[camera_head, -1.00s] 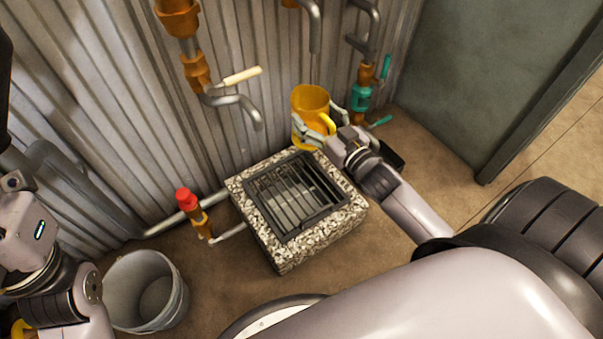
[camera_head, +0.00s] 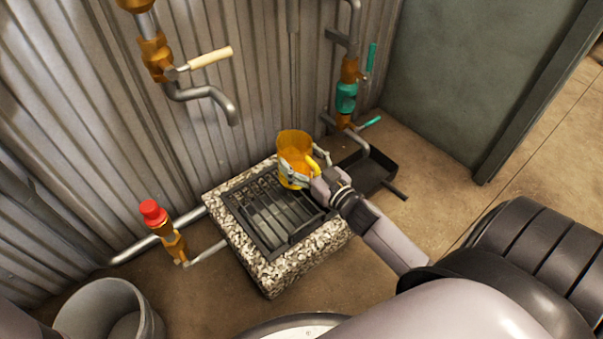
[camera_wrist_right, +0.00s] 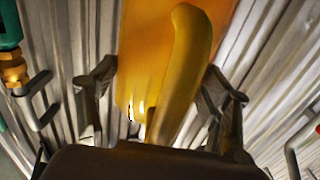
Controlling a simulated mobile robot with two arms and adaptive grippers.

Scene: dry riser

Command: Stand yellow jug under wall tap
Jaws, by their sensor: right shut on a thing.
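The yellow jug (camera_head: 294,146) is upright in my right gripper (camera_head: 300,176), at the back right corner of the grated stone block. In the right wrist view the jug (camera_wrist_right: 150,60) fills the middle, its handle toward the camera, with a gripper finger on each side. I cannot tell whether its base touches the grate. The wall tap (camera_head: 207,93), a grey bent spout with a cream lever (camera_head: 210,57), sticks out from the corrugated wall to the left of the jug and higher up. My left gripper is out of the head view.
The grate (camera_head: 272,215) lies in a speckled stone block (camera_head: 268,272). A red-capped valve (camera_head: 156,215) stands left of it. A grey bucket (camera_head: 80,318) is at lower left. Green-handled pipework (camera_head: 346,97) and a black tray (camera_head: 372,170) are right of the jug.

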